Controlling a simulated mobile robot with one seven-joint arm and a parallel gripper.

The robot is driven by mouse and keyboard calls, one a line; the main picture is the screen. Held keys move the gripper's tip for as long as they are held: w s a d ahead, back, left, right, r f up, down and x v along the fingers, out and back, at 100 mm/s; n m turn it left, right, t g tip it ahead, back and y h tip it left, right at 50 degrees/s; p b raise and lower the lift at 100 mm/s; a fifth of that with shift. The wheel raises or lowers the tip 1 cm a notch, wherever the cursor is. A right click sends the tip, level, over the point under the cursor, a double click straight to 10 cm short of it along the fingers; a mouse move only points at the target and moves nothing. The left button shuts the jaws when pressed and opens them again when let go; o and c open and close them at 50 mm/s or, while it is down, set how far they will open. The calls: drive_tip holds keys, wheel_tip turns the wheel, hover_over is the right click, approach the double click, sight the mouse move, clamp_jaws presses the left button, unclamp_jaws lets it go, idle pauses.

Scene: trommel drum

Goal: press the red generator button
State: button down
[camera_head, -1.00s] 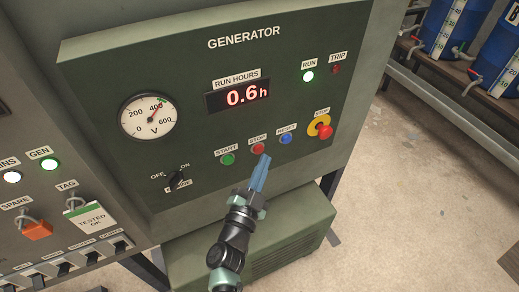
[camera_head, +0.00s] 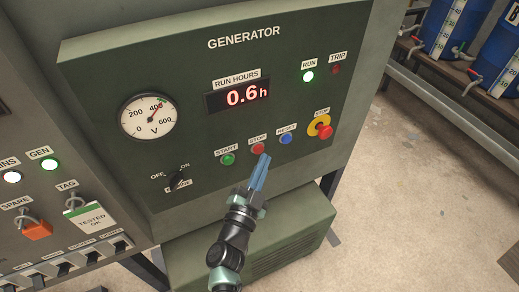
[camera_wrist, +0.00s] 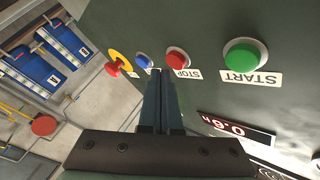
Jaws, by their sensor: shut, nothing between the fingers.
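The red button labelled STOP (camera_head: 258,148) is on the green generator panel (camera_head: 215,115), between the green START button (camera_head: 228,159) and the blue RESET button (camera_head: 286,139). My gripper (camera_head: 264,157) is shut and empty, its blue fingertips just below and right of the red button in the head view. In the wrist view, the red button (camera_wrist: 177,58) shows just right of my fingertips (camera_wrist: 158,72), with the blue button (camera_wrist: 143,61) to their left. I cannot tell whether the fingertips touch the panel.
A red mushroom stop with a yellow collar (camera_head: 325,131) sticks out at the right. A rotary switch (camera_head: 178,178) is lower left. The RUN lamp (camera_head: 308,76) glows, and the display (camera_head: 238,97) reads 0.6h. Blue drums (camera_head: 498,65) stand far right, beyond open floor.

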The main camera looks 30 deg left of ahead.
drive_tip(key=shift+w+a, duration=0.2)
drive_tip(key=shift+a, duration=0.1)
drive_tip(key=shift+w+a, duration=0.25)
drive_tip(key=shift+a, duration=0.1)
idle(0.7)
idle(0.3)
drive_tip(key=shift+s+d, duration=0.55)
drive_tip(key=shift+d, duration=0.15)
drive_tip(key=shift+s+d, duration=0.8)
drive_tip(key=shift+d, duration=0.2)
drive_tip(key=shift+s+d, duration=0.75)
drive_tip(key=shift+d, duration=0.25)
